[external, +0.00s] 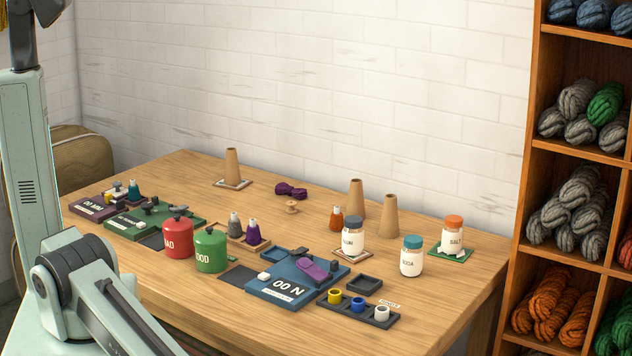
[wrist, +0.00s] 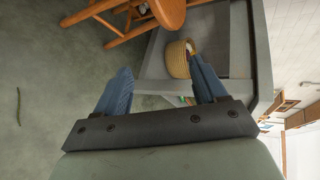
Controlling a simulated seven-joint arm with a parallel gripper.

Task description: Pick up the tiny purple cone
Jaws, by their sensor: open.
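The tiny purple cone (external: 252,232) stands upright on a small wooden tray (external: 262,246) near the middle of the table, with a pale tip. A similar grey cone (external: 235,226) stands just to its left. My gripper (wrist: 162,86) is open and empty, its two blue fingers spread wide in the wrist view. It is away from the purple cone, which the wrist view does not show. I cannot clearly make out the fingers in the external view.
Red (external: 177,238) and green (external: 211,250) canisters stand left of the cone, close to it. A blue scale (external: 290,278) lies in front, right. Jars (external: 411,257) and tall tan cones (external: 389,217) stand further right. The wrist view shows a wooden chair (wrist: 130,30) and basket (wrist: 177,60).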

